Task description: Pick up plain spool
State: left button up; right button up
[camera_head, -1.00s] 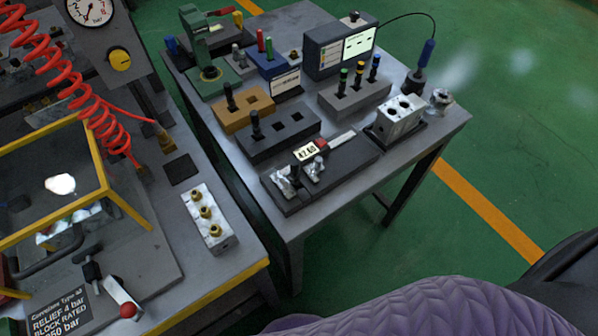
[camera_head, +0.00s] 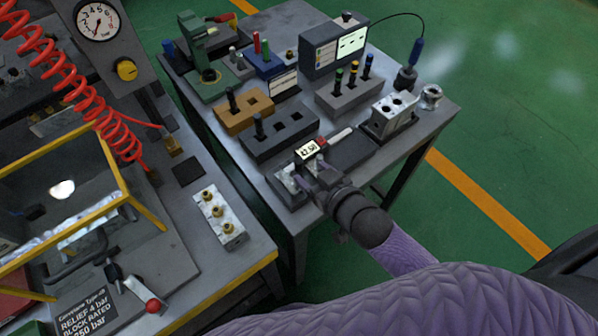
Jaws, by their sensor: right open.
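A dark spool with no coloured band (camera_head: 258,127) stands upright in the dark grey block (camera_head: 285,136). Another dark spool without a band (camera_head: 232,101) stands in the orange block (camera_head: 261,107). I cannot tell which is the plain spool. My right gripper (camera_head: 311,177) reaches in from the lower right, over the black measuring stand (camera_head: 352,152) at the table's front. It is open, below and right of both spools and apart from them. Its fingers are small and partly merge with the dark stand. My left gripper is not in view.
The stand carries a digital display (camera_head: 307,151). Banded spools (camera_head: 352,75) stand in a grey block (camera_head: 349,92) behind. A bored metal block (camera_head: 394,113) is at the right. A yellow-framed box (camera_head: 62,185) and red coiled hose (camera_head: 60,75) occupy the left bench.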

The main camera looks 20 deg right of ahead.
aim_at(301, 166)
jog(key=b+x, duration=0.2)
jog(key=x, duration=0.5)
jog(key=shift+w+a, duration=0.1)
jog(key=shift+a, duration=0.1)
jog(key=shift+w, duration=0.1)
jog(key=shift+c, duration=0.4)
jog(key=c, duration=0.7)
grip_shut()
